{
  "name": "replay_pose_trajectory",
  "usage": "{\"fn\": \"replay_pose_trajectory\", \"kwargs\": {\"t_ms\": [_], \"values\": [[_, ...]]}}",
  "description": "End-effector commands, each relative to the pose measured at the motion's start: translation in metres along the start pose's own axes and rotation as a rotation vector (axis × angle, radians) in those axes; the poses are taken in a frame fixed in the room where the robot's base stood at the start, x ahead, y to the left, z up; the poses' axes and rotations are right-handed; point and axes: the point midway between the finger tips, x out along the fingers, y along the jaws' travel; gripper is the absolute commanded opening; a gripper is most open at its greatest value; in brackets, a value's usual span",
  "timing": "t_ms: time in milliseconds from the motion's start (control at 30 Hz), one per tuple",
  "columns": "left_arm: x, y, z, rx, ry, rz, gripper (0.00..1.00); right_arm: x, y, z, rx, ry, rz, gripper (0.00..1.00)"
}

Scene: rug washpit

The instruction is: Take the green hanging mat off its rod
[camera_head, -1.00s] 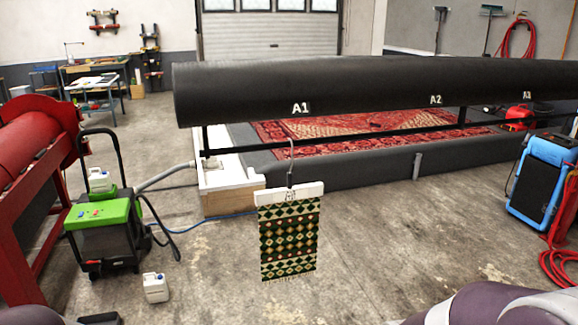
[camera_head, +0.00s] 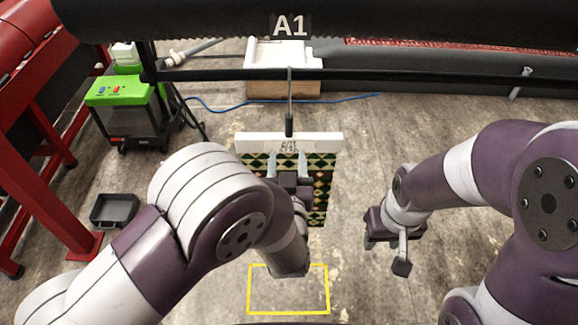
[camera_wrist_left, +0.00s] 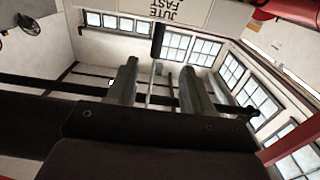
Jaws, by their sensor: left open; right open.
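The green patterned mat (camera_head: 319,205) hangs below a white header bar (camera_head: 325,144). A thin hook (camera_head: 289,95) joins the bar to the black horizontal rod (camera_head: 400,75) under the A1 roller. My left gripper (camera_head: 287,165) is open just in front of the bar's middle, its fingers pointing up; it hides part of the mat. Whether it touches the bar cannot be told. The left wrist view shows the two fingers (camera_wrist_left: 158,85) apart with nothing clearly between them, and the bar's lettered label (camera_wrist_left: 178,12) above. My right gripper (camera_head: 388,250) is open and empty, right of the mat.
A big black roller (camera_head: 400,22) marked A1 spans the top. A green-topped machine (camera_head: 125,95) and a red frame (camera_head: 45,130) stand left. A black tray (camera_head: 115,210) and a yellow floor outline (camera_head: 288,312) lie on the floor. A white ledge (camera_head: 280,60) is behind the rod.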

Motion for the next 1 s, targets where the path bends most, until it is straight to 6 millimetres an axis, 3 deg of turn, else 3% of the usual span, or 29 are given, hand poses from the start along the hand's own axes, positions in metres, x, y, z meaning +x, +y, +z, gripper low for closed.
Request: {"fn": "replay_pose_trajectory", "kwargs": {"t_ms": [800,1000], "values": [[0.090,-0.001,0.001,-0.002,0.000,0.000,0.51,0.018,0.000,0.002,0.000,0.000,0.000,0.43],[0.105,0.000,0.001,-0.001,-0.001,0.000,0.51,0.021,0.000,0.002,0.000,0.000,0.000,0.43]]}}
